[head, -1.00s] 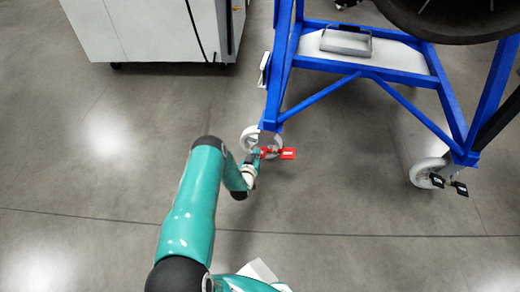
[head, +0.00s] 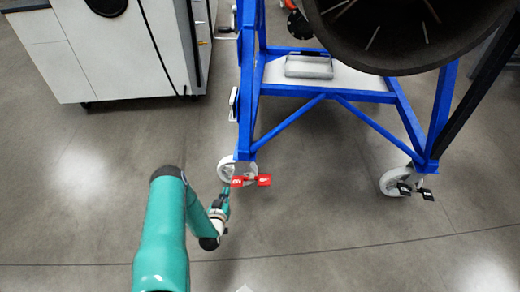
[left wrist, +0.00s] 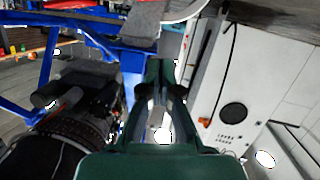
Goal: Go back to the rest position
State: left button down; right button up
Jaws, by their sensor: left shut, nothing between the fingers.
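My left arm comes in from the bottom left of the head view. My left gripper (head: 226,194) is small there, just below and left of the red caster pedals (head: 251,181). It looks apart from them, though the gap is hard to judge. In the left wrist view my left gripper (left wrist: 160,75) points away from the camera, its fingers shut with nothing held. My right gripper is not in view.
The blue turbine stand (head: 324,98) carries a dark round turbine casing. Its left white caster (head: 226,165) is close to my gripper; the right caster (head: 388,183) has black pedals. A white cabinet (head: 107,56) stands at upper left. The grey floor in front is clear.

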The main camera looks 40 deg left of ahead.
pick_arm(q)
jog(key=w+d+r+m+t+h, duration=0.1)
jog(key=w+d+r+m+h, duration=0.15)
jog(key=w+d+r, duration=0.45)
jog(key=w+d+r+m+t+h, duration=0.2)
jog(key=w+d+r+h, duration=0.15)
jog(key=w+d, duration=0.45)
jog(key=s+d+m+g+h, duration=0.1)
jog(key=s+d+g+h, duration=0.3)
jog(key=d, duration=1)
jog(key=s+d+f+g+h, duration=0.1)
jog(key=s+d+g, duration=0.25)
jog(key=s, duration=0.45)
jog(key=s+d+f+g, duration=0.1)
jog(key=s+d+g, duration=0.25)
jog(key=s, duration=0.55)
jog(key=s+d+f+g+h, duration=0.1)
jog(key=s+d+f+g, duration=0.2)
jog(key=s, duration=0.5)
notch_tip(320, 180, up, 35)
jog(key=g+p, duration=0.1)
jog(key=p, duration=3.2)
jog(key=shift+s+a+f+m, duration=0.15)
jog(key=shift+s+m, duration=0.15)
jog(key=shift+m, duration=0.05)
